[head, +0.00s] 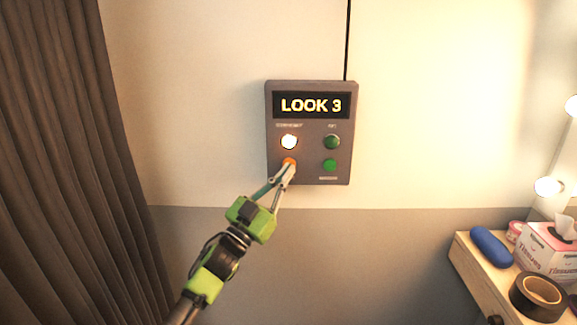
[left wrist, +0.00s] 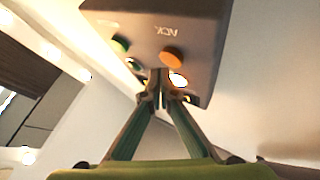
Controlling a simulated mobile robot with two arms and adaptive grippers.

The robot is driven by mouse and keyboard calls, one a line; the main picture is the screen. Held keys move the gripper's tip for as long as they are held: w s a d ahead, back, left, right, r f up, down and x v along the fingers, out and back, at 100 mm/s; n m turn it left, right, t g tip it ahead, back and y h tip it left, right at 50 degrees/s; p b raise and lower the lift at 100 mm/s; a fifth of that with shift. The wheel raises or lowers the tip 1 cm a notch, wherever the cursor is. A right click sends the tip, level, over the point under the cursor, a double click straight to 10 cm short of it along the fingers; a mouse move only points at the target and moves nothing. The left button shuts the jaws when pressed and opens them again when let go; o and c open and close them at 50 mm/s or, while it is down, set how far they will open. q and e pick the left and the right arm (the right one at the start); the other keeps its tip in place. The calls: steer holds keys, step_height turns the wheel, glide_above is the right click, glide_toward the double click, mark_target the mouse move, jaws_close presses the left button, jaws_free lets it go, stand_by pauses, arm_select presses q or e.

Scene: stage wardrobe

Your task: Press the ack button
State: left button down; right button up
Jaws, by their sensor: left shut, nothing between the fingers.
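A dark grey control box (head: 311,180) hangs on the wall with a lit display (head: 311,105) reading "LOOK 3". The orange button (head: 289,161) is at its lower left; in the left wrist view this orange button (left wrist: 172,57) sits beside a label that appears to read ACK, upside down. My left gripper (head: 287,169) is shut and empty, its fingertips in front of the orange button's lower part. In the left wrist view the left gripper's tips (left wrist: 162,74) are close to the button; I cannot tell whether they touch. My right gripper is out of view.
On the box are a glowing white lamp (head: 289,142) and two green round parts, upper (head: 332,142) and lower (head: 330,165). A grey curtain (head: 60,160) hangs left. A wooden table (head: 485,277) at lower right holds tape (head: 539,296), tissues (head: 547,252) and a blue case (head: 491,247).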

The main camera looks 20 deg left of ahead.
arm_select(q)
steer(key=shift+w, duration=0.15)
stand_by(0.5)
steer(key=shift+w, duration=0.25)
steer(key=shift+w+a, duration=0.2)
steer(key=shift+w, duration=0.2)
stand_by(0.7)
steer(key=shift+s, duration=0.15)
steer(key=shift+s+d, duration=0.25)
steer(key=shift+s, duration=0.45)
steer(key=shift+s+p, duration=0.1)
steer(key=shift+p, duration=0.2)
steer(key=s+p, duration=0.1)
steer(key=s, duration=0.1)
steer(key=s+d+p, duration=0.1)
steer(key=s, duration=0.1)
steer(key=shift+s+d, duration=0.2)
steer(key=shift+s, duration=0.1)
